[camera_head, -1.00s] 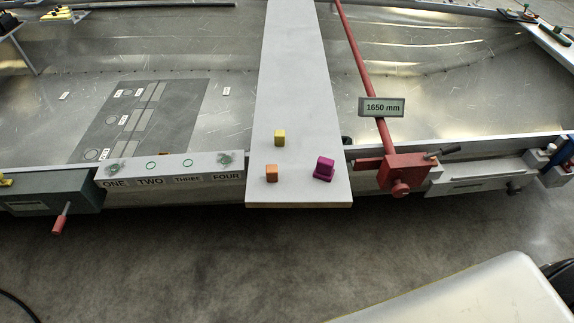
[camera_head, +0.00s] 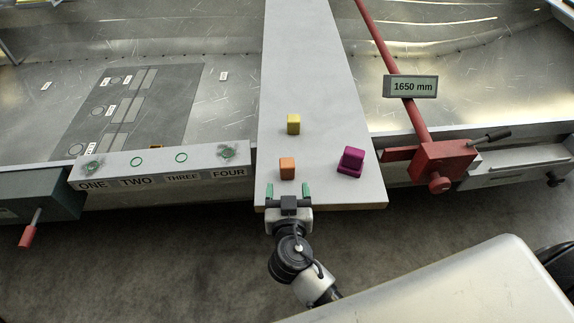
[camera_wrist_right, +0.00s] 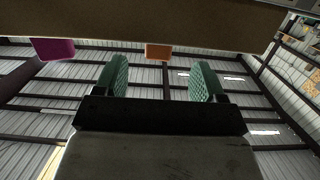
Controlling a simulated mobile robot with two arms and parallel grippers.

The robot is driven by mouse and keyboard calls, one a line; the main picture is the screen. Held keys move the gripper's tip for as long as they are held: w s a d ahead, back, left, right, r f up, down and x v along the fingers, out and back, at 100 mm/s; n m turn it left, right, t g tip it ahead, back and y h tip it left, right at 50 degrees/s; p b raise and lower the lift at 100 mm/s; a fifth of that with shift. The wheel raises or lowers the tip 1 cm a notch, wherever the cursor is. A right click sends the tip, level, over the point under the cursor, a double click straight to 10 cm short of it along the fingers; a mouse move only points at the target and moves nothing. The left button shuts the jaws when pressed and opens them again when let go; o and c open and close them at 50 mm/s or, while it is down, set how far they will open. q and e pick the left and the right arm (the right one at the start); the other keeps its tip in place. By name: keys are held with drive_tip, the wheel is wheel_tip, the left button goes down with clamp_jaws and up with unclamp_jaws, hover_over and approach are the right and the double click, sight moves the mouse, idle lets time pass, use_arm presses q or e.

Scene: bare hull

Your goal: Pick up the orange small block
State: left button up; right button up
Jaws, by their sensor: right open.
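The orange small block (camera_head: 287,168) sits on the grey-white board, near its front end. My right gripper (camera_head: 288,189) is open and empty at the board's front edge, just in front of the block, its green fingers pointing at it. The block lies ahead of the gap between the fingers, not between them. In the right wrist view, which looks upside down, the orange block (camera_wrist_right: 158,51) shows ahead of the open right gripper (camera_wrist_right: 158,78), between its two fingers in the picture. My left gripper is out of view.
A yellow block (camera_head: 293,124) stands behind the orange one. A magenta block (camera_head: 351,161) is to its right and also shows in the right wrist view (camera_wrist_right: 53,48). The board (camera_head: 320,80) is otherwise clear. A red clamp and bar (camera_head: 440,165) flank it on the right.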

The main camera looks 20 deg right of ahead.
sight(287, 172)
drive_tip(key=x, duration=0.2)
drive_tip(key=shift+w+d, duration=0.1)
drive_tip(key=shift+w, duration=0.3)
drive_tip(key=shift+w+d, duration=0.1)
drive_tip(key=shift+w, duration=0.25)
drive_tip(key=p+x, duration=0.1)
drive_tip(key=x, duration=0.3)
drive_tip(key=shift+w, duration=0.15)
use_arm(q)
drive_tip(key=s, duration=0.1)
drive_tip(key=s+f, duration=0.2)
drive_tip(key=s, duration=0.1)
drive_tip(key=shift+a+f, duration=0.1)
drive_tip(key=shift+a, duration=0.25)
use_arm(e)
drive_tip(key=c, duration=1.1)
drive_tip(key=shift+o, duration=0.2)
